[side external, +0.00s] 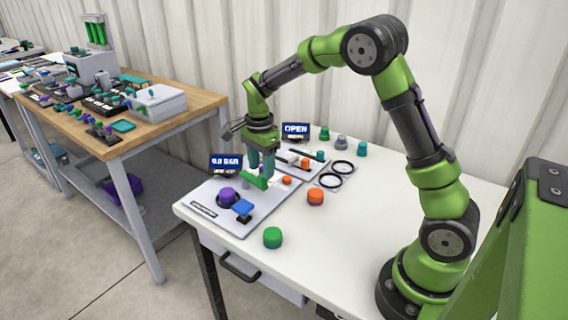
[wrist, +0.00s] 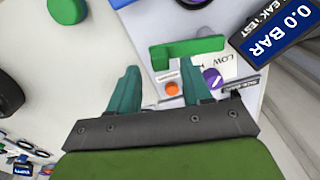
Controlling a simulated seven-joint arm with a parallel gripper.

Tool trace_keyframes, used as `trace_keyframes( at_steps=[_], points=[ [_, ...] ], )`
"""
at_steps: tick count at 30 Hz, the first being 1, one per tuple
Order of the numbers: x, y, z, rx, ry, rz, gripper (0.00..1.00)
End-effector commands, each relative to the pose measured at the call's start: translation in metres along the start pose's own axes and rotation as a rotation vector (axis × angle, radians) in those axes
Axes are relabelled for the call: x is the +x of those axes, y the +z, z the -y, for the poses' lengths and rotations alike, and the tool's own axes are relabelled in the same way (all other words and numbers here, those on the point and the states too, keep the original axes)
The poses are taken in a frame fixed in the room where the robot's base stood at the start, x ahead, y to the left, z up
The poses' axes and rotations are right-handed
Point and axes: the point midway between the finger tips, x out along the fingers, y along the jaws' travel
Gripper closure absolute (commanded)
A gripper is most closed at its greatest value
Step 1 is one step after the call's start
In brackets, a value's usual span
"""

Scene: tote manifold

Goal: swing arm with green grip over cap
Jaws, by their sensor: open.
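The swing arm's green grip (side external: 255,182) is a green bar over the white fixture plate (side external: 205,212). In the wrist view the green grip (wrist: 185,48) is a long bar with a thicker block at its left end. My gripper (side external: 262,173) points down at the grip, fingers apart. In the wrist view the fingertips of my gripper (wrist: 160,72) show just below that block; contact cannot be told. A purple cap (side external: 227,194) sits on the plate in a dark holder, left of the grip. A blue-topped part (side external: 242,207) is beside it.
A display reading 0.0 BAR (wrist: 268,38) stands behind the plate, close to the grip. An OPEN display (side external: 295,130) stands further back. A loose green cap (side external: 272,237) and an orange cap (side external: 315,197) are on the table. The table's right side is mostly clear.

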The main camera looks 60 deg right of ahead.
Motion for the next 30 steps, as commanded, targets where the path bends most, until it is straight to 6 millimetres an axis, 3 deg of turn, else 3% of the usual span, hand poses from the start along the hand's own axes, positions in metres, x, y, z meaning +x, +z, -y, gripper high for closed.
trace_keyframes(
  at_steps=[6,18,27,30],
  points=[
    [0.027,0.000,0.000,-0.001,0.001,0.001,0.51],
    [0.033,0.000,0.000,-0.001,-0.001,0.000,0.53],
    [0.033,0.000,0.000,-0.001,-0.001,0.000,0.99],
    [0.033,0.000,0.000,-0.001,-0.001,0.000,1.00]
  ],
)
